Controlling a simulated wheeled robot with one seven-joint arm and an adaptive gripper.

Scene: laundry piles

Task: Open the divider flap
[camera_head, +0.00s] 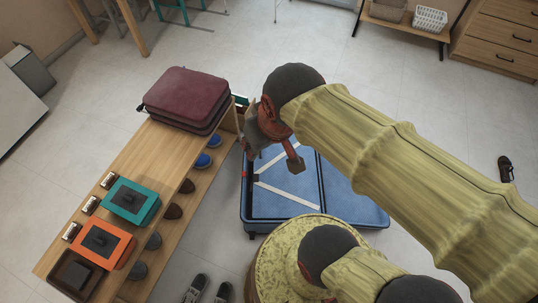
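A blue suitcase (246,212) lies opened out on the floor, in the middle of the view. Its left half has pale crossing straps (288,194) over a blue surface. Its right half shows a smooth, flat blue panel (352,198); I cannot tell for sure which surface is the divider flap. My gripper (273,165) is over the left half's upper part, near the bench end. It looks empty, but its finger opening is unclear at this angle. My arm hides the suitcase's upper right part.
A wooden shoe bench (150,165) stands close on the left, with a maroon suitcase (186,98), a teal box (131,201) and an orange box (103,242) on top. A round yellow-green part of mine is just below the suitcase.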

